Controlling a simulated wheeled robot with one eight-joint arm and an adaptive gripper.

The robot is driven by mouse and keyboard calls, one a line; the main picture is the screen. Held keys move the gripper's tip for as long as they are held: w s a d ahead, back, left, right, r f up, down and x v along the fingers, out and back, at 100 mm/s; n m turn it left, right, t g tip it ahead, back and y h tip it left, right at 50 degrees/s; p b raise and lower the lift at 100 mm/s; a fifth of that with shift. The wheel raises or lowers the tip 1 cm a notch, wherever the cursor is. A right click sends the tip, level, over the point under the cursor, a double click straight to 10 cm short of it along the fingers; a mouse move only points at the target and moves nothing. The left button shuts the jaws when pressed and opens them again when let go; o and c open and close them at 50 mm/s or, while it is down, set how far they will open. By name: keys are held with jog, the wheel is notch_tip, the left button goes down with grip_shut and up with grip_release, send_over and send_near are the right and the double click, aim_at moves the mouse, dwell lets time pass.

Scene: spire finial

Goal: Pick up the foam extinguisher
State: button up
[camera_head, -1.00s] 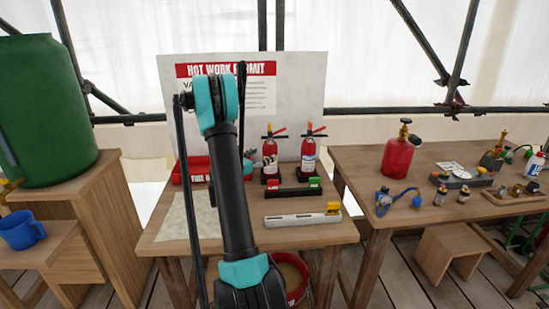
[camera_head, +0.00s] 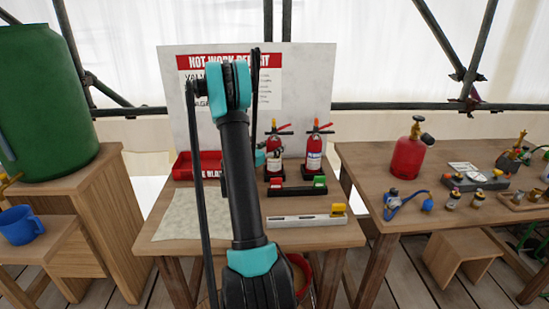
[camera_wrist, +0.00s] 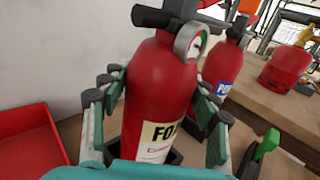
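The foam extinguisher (camera_wrist: 160,90) is red with a cream label reading "FO". It stands upright on a dark base in the wrist view and shows partly behind my gripper in the head view (camera_head: 274,160). My gripper (camera_wrist: 158,112) has its fingers spread on both sides of the cylinder, below its black handle and gauge. The fingers lie close to the body; firm contact is not visible. In the head view my arm hides most of the gripper.
A second red extinguisher (camera_head: 314,150) with a blue-and-white label stands close on the right. A red bin (camera_wrist: 30,143) is on the left. The permit board (camera_head: 310,80) rises behind. A dark rack with a green block (camera_head: 319,182) and a grey bar (camera_head: 300,221) lie in front.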

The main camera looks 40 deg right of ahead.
grip_shut()
jog(key=shift+r, duration=0.1)
